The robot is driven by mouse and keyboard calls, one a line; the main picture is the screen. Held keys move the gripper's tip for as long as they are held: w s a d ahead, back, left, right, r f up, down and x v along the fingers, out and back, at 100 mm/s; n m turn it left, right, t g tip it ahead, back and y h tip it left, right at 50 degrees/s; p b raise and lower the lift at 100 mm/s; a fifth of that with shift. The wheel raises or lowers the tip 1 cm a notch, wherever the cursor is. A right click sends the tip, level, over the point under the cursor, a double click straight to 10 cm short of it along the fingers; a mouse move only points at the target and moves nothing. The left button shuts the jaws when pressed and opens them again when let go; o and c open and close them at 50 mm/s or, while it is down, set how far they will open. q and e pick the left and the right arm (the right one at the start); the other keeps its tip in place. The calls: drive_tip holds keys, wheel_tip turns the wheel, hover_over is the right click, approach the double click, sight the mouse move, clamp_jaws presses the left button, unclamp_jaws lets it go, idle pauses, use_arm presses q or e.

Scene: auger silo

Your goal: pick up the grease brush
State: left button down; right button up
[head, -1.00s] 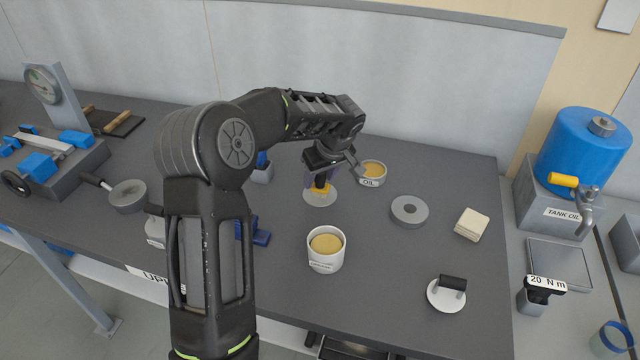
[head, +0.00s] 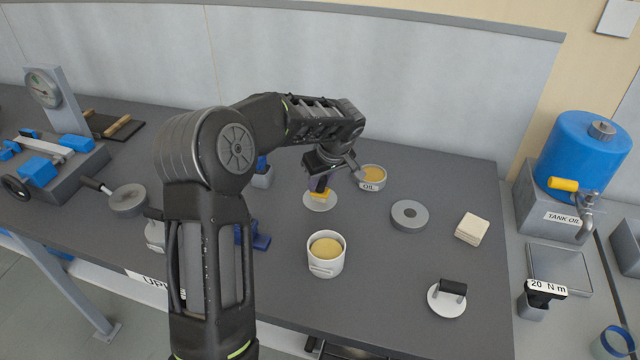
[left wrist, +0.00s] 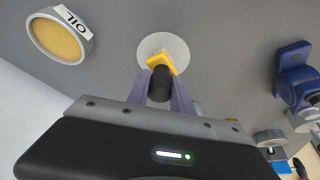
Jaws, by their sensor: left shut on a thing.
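The grease brush has a black handle and a yellow head. My left gripper (head: 322,180) is shut on its handle, above a pale round disc (head: 320,205) on the bench. In the left wrist view the brush head (left wrist: 162,62) shows beyond the purple fingers of my left gripper (left wrist: 160,88), with the black handle between them. The brush head overlaps the disc in both views; I cannot tell whether it touches it. My right gripper is not clearly visible.
A white pot (head: 326,262) with yellow contents stands in front. A grey ring (head: 409,215), a pale block stack (head: 472,229) and a black-handled disc (head: 447,300) lie to the right. Bare bench lies between them.

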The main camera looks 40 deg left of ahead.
use_arm(q)
wheel_tip(320, 180, up, 10)
drive_tip(key=shift+f+b, duration=0.15)
drive_tip(key=shift+b, duration=0.5)
use_arm(e)
drive_tip(key=shift+f, duration=0.6)
